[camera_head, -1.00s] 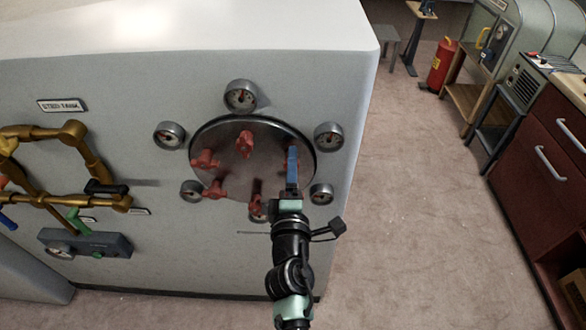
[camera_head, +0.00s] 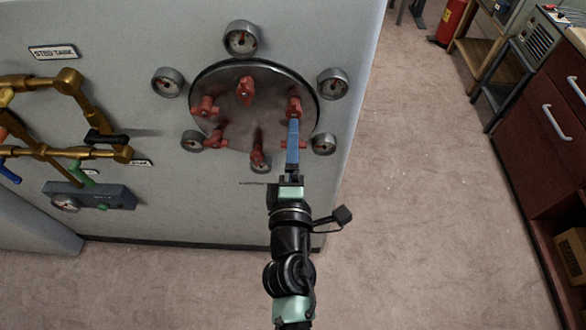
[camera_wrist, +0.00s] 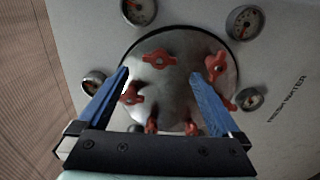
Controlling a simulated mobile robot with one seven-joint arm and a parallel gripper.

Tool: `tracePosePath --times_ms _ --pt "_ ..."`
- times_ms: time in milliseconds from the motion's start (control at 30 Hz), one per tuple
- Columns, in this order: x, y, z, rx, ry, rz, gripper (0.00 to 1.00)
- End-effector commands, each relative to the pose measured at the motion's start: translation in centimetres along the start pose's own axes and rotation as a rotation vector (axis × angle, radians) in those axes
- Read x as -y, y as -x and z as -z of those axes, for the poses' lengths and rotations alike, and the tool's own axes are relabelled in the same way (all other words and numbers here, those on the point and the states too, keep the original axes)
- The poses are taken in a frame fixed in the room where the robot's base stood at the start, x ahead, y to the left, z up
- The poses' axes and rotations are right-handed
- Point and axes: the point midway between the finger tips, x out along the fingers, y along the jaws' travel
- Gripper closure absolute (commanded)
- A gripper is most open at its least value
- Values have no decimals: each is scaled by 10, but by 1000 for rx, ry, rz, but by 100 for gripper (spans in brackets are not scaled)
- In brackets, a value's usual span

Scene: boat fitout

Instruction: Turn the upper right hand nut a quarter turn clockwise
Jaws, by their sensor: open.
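A round metal plate (camera_head: 235,115) on the tank front carries several red wing nuts in a ring. The upper right nut (camera_head: 294,107) shows just above the tip of my gripper (camera_head: 293,123) in the head view. The blue fingers overlap there, so contact cannot be told. In the wrist view my gripper (camera_wrist: 160,75) is open, its two blue fingers wide apart. One red nut (camera_wrist: 158,57) shows beyond the gap, another (camera_wrist: 131,95) beside the left finger, and another (camera_wrist: 215,67) near the right fingertip. Which is the upper right nut there is unclear. Nothing is held.
Round gauges (camera_head: 241,38) surround the plate. Brass pipes with coloured handles (camera_head: 65,85) and a grey box (camera_head: 88,195) are on the tank's left. A dark red cabinet (camera_head: 550,140) stands at the far right. Carpet floor between is clear.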

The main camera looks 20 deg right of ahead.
Motion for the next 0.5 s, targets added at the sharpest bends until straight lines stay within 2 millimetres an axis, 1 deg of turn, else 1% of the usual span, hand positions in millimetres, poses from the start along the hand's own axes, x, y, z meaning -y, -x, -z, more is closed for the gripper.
tracePosePath --times_ms 33,200,333,500 --pt "3 11 0 -1 0 2 0" --pt "3 36 0 0 0 2 0" --pt "2 47 0 0 -1 1 0" --pt "0 53 0 0 -1 1 0"
